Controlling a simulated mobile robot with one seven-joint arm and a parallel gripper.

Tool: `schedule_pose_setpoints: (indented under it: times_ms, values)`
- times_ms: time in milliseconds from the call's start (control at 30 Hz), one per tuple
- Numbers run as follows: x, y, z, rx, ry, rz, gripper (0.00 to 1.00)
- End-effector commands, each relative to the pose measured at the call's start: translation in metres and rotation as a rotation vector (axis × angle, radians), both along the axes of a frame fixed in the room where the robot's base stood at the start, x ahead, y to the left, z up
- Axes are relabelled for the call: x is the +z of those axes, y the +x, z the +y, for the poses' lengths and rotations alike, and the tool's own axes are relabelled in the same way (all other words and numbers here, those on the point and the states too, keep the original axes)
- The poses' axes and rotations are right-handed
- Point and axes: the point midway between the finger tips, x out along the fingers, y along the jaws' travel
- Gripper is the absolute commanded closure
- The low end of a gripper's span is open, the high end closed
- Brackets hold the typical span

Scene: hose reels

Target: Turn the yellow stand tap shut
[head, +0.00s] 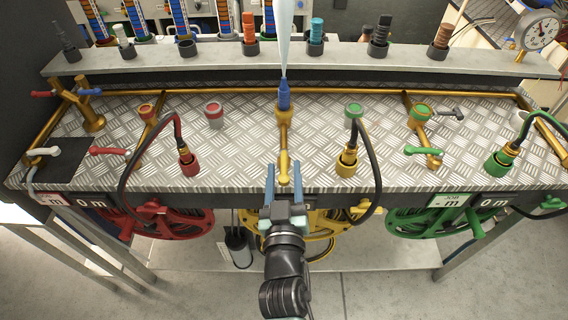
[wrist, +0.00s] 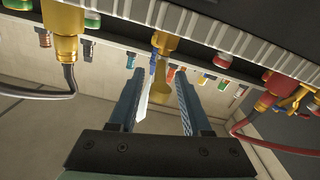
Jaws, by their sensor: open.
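The yellow stand tap (head: 283,160) is the brass-yellow pipe in the middle of the ribbed metal bench, running towards me. At its far end a blue nozzle (head: 283,96) sends a pale jet of water (head: 284,40) upward. My gripper (head: 284,184) is open at the tap's near end, one finger on each side. In the wrist view the tap's yellow body (wrist: 165,42) is ahead, and a yellow part (wrist: 160,88) shows between the spread fingers (wrist: 157,100). No contact can be made out. Which part is the handle is unclear.
A black hose with a yellow coupling (head: 347,161) stands close right of the tap. A red-coupled hose (head: 187,160) stands left, a green-coupled one (head: 499,160) far right. Red (head: 108,151) and green (head: 423,151) levers flank them. Hose reels (head: 165,219) hang below the front edge.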

Motion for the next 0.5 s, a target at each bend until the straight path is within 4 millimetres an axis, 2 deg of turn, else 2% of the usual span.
schedule_pose_setpoints:
  times_ms: [200,467,500]
  values:
    - [0.0002,0.0103,0.0005,0.001,0.001,0.001,0.52]
    - [-0.0002,0.0107,0.0003,0.0,0.001,0.0,0.52]
    - [-0.0002,0.0107,0.0003,0.0,0.001,0.0,0.59]
